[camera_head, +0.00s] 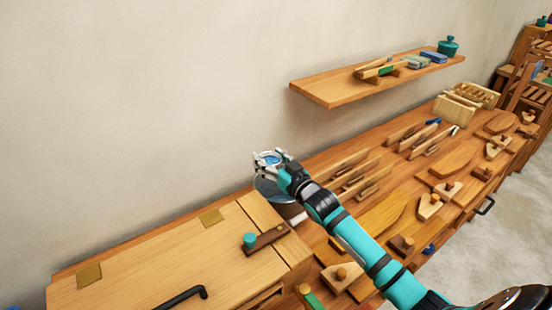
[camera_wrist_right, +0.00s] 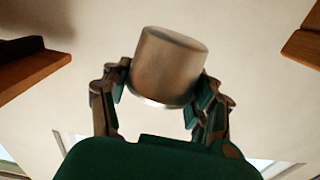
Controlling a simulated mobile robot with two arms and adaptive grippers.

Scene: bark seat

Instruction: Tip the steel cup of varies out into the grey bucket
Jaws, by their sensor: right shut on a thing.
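My right gripper (camera_head: 268,159) reaches in from the lower right in the head view and is shut around the steel cup (camera_wrist_right: 168,66). In the right wrist view the plain metal cup sits between the two fingers. In the head view something blue shows in the cup's round opening (camera_head: 271,159). The grey bucket (camera_head: 268,190) shows just below the gripper and cup, mostly hidden by my right wrist and arm. I cannot tell how far the cup is above it. My left gripper is not in view.
A wooden bench carries wooden tools and blocks (camera_head: 350,175) right of the bucket. A wooden chest (camera_head: 150,270) with a black handle stands at the left. A wall shelf (camera_head: 340,90) holds small items and a teal pot (camera_head: 448,46).

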